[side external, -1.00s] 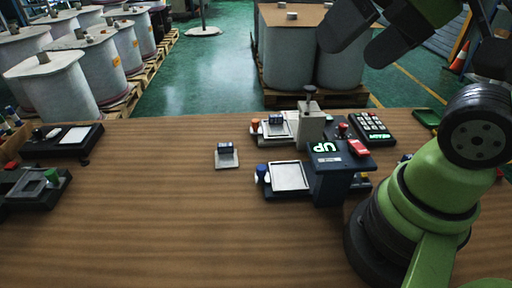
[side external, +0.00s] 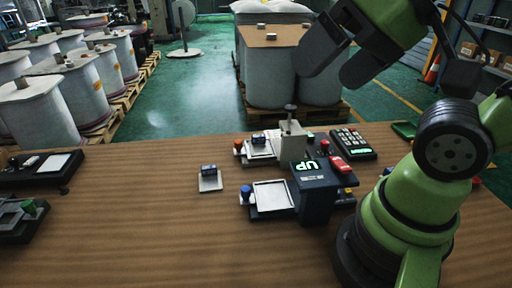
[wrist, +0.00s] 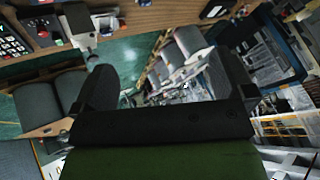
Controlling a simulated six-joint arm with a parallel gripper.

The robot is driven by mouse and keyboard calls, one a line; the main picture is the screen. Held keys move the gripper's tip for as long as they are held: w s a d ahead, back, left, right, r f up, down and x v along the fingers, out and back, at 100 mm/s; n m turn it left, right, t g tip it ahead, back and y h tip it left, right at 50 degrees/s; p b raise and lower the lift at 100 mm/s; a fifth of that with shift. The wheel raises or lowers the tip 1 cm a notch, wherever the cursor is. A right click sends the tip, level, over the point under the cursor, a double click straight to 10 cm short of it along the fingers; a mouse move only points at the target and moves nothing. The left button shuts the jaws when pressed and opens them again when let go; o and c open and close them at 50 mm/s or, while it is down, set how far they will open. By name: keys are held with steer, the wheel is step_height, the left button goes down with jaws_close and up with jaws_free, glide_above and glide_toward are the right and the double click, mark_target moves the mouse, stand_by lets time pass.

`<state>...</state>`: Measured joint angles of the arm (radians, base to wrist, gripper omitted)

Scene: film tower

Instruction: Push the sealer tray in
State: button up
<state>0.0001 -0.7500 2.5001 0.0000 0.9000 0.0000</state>
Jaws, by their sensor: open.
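The dark blue sealer (side external: 318,190) stands on the wooden table and its lit display reads UP. Its pale, flat tray (side external: 272,195) sticks out on the left side, with a blue knob (side external: 246,191) at its outer end. The tray looks empty. My gripper (side external: 337,62) is open and empty, high above the far side of the table, well away from the tray. Its two dark fingers also show spread apart in the wrist view (wrist: 165,88). The wrist view looks out over the floor and does not clearly show the sealer tray.
Behind the sealer is a grey press (side external: 292,138) with an orange-knobbed tray (side external: 239,146) holding a small dark block. Another small block (side external: 209,170) sits on a pale plate to the left. A keypad (side external: 352,141) lies at the right.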

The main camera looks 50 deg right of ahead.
steer(key=shift+c, duration=0.2)
steer(key=shift+w, duration=0.1)
steer(key=c, duration=0.4)
steer(key=shift+w+d+r+g, duration=0.15)
steer(key=shift+w+r, duration=0.1)
steer(key=shift+w, duration=0.35)
steer(key=shift+w+d+r+g, duration=0.15)
steer(key=shift+w+r, duration=0.1)
steer(key=shift+w, duration=0.3)
steer(key=c, duration=0.5)
steer(key=g+h, duration=0.2)
steer(key=g, duration=0.5)
glide_above(238, 141)
step_height(238, 141, down, 19)
step_height(238, 141, down, 10)
steer(key=shift+s+f, duration=0.1)
